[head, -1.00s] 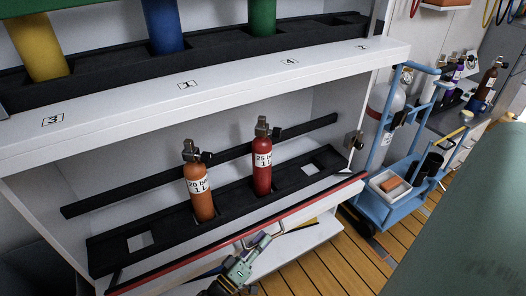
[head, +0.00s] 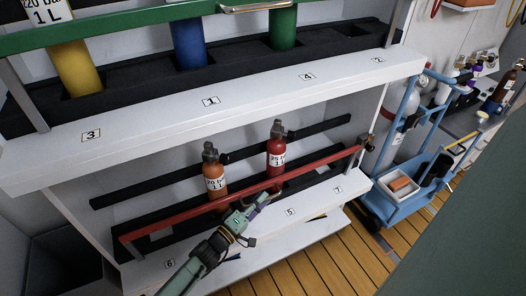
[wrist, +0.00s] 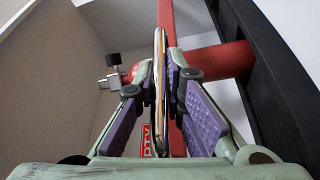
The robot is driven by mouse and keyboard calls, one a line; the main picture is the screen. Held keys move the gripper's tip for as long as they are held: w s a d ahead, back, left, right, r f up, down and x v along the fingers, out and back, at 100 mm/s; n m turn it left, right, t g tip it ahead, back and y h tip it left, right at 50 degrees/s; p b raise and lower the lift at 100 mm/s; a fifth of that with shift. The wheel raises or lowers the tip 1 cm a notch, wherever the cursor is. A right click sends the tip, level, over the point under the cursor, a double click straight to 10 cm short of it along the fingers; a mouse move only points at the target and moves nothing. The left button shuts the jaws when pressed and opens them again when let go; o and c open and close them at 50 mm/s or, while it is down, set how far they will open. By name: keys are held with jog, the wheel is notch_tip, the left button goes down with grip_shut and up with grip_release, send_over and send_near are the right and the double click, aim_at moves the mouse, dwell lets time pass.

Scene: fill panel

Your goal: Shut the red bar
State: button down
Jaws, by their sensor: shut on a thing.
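The red bar (head: 185,213) runs across the front of the lower shelf, in front of an orange bottle (head: 215,182) and a red bottle (head: 276,155). Its right end is near a small latch fitting (head: 366,140) on the shelf's right post; I cannot tell whether they are engaged. My gripper (head: 256,202) is at the middle of the bar, coming from below. In the wrist view its purple pads (wrist: 162,85) are closed around a thin shiny handle (wrist: 159,95) on the bar (wrist: 166,14). My gripper hides part of the bar.
The upper shelf has a green bar (head: 180,30) across yellow, blue and green bottles. The white ledge (head: 220,100) with number labels juts out above. A blue cart (head: 405,200) stands to the right. Wooden floor (head: 330,255) is clear in front.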

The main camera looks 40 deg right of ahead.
jog(key=shift+w+d+r, duration=0.15)
jog(key=shift+w+r, duration=0.1)
jog(key=shift+w, duration=0.25)
jog(key=c, duration=1.7)
grip_release()
jog(key=shift+o, duration=0.2)
jog(key=s+a+f, duration=0.1)
jog(key=a, duration=1.1)
jog(key=shift+s+f, duration=0.2)
jog(key=shift+s, duration=0.1)
